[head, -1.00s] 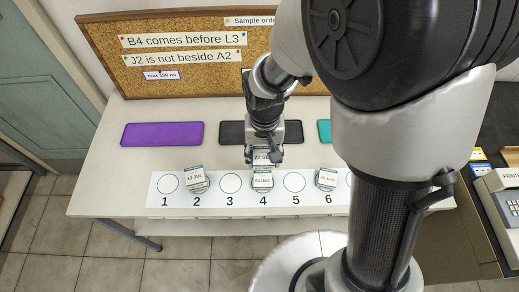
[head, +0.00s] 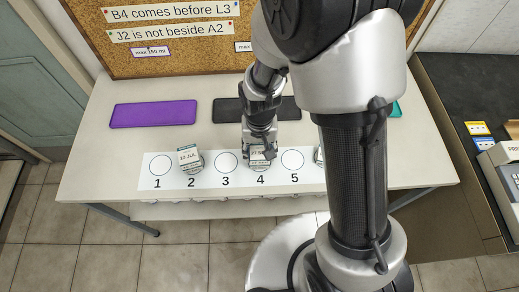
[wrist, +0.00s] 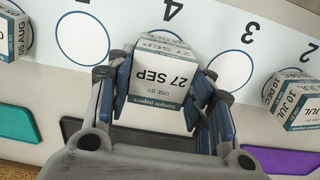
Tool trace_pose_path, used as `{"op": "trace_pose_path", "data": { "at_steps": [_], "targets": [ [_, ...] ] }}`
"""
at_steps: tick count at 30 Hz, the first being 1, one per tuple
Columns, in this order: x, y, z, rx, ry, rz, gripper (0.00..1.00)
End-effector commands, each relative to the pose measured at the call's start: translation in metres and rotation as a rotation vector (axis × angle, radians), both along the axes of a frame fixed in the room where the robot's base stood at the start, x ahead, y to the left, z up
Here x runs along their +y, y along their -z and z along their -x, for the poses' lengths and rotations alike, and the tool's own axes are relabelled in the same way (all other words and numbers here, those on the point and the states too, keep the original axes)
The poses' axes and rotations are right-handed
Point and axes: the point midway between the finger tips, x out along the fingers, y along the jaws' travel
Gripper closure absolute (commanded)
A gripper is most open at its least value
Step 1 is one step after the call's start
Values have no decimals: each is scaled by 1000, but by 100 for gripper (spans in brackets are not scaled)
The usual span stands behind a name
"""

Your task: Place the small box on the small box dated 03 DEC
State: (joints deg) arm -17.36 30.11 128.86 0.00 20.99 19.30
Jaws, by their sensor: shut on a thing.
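My gripper (head: 259,146) is shut on a small white and teal box dated 27 SEP (wrist: 160,80), gripped by its sides. In the head view the held box (head: 257,156) is over place 4, overlapping the small box there (head: 260,167), whose 03 DEC date I cannot read now. In the wrist view the fingers flank the held box, and it hides most of what is beneath. I cannot tell whether the two boxes touch.
A box dated 10 JUL (head: 190,158) stands at place 2; another box (head: 318,156) is mostly behind my arm. Places 1, 3 and 5 on the numbered strip (head: 211,180) are empty. A purple mat (head: 154,113) and dark mat (head: 228,108) lie behind. A corkboard (head: 180,40) stands at the back.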

Motion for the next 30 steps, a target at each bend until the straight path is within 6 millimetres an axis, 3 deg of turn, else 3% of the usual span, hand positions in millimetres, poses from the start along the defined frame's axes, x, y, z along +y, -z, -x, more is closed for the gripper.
{"op": "trace_pose_path", "data": {
  "at_steps": [4,5,13,24,30],
  "targets": [
    [0,4,0,0,0,0,76],
    [0,3,0,0,0,0,50],
    [0,3,0,0,0,0,32],
    [0,0,0,0,0,0,32],
    [0,-32,-1,-4,0,-1,32]
  ]
}}
